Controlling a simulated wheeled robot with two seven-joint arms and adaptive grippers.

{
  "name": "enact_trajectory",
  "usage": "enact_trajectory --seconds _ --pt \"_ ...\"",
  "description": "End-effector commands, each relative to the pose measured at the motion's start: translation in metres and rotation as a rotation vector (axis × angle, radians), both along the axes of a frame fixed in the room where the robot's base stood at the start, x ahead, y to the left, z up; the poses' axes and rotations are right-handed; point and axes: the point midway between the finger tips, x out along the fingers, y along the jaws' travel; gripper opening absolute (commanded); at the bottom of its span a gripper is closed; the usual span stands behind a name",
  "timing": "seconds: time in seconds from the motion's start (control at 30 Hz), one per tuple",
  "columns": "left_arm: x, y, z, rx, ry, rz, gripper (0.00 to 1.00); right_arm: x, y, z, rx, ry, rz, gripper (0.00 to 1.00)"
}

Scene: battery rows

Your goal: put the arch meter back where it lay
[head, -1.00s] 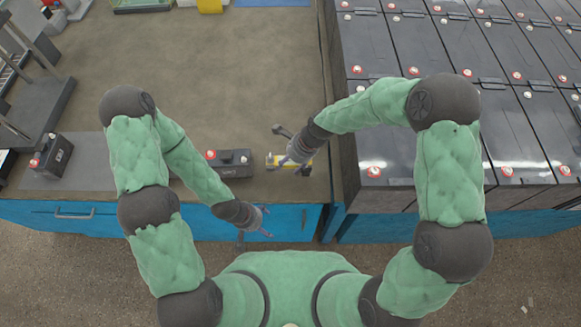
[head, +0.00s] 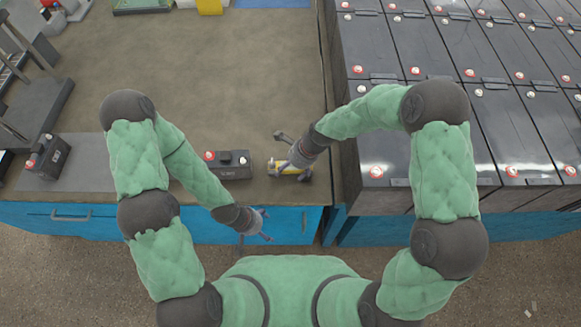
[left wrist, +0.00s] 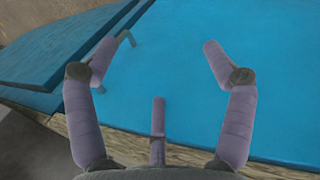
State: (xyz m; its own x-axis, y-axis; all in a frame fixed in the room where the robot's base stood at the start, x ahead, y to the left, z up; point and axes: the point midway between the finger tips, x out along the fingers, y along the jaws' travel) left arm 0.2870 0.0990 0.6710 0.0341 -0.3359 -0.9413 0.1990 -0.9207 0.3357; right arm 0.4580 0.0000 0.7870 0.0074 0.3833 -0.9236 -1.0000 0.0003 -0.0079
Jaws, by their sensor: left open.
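A small yellow and grey object (head: 288,169), which I take to be the arch meter, is by the front right corner of the brown worktop. A dark grey knobbed part shows just behind it. My right gripper (head: 293,164) reaches down onto the yellow object from the right and partly covers it. Whether its fingers are closed on it, I cannot tell. My left gripper (head: 263,226) is open and empty, in front of the worktop's edge.
A small black battery (head: 231,164) with a red cap stands left of the yellow object. Another battery (head: 47,156) stands on a grey mat at the left. Rows of large black batteries (head: 430,115) fill the right side. The worktop's middle (head: 225,80) is clear.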

Motion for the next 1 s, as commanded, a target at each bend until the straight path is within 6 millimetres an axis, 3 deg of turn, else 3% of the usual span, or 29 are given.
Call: enact_trajectory --seconds 0.27,0.8,1.0 --pt "0.000 0.000 0.002 0.000 0.000 0.000 0.83 0.001 -0.001 0.006 0.000 -0.002 -0.001 0.79" --pt "0.000 0.000 0.035 0.000 0.000 0.000 0.83 0.000 -0.037 0.094 0.000 -0.002 -0.001 0.79" --pt "0.000 0.000 0.039 0.000 0.000 0.000 0.83 -0.001 -0.045 0.110 0.000 -0.001 -0.001 0.79"
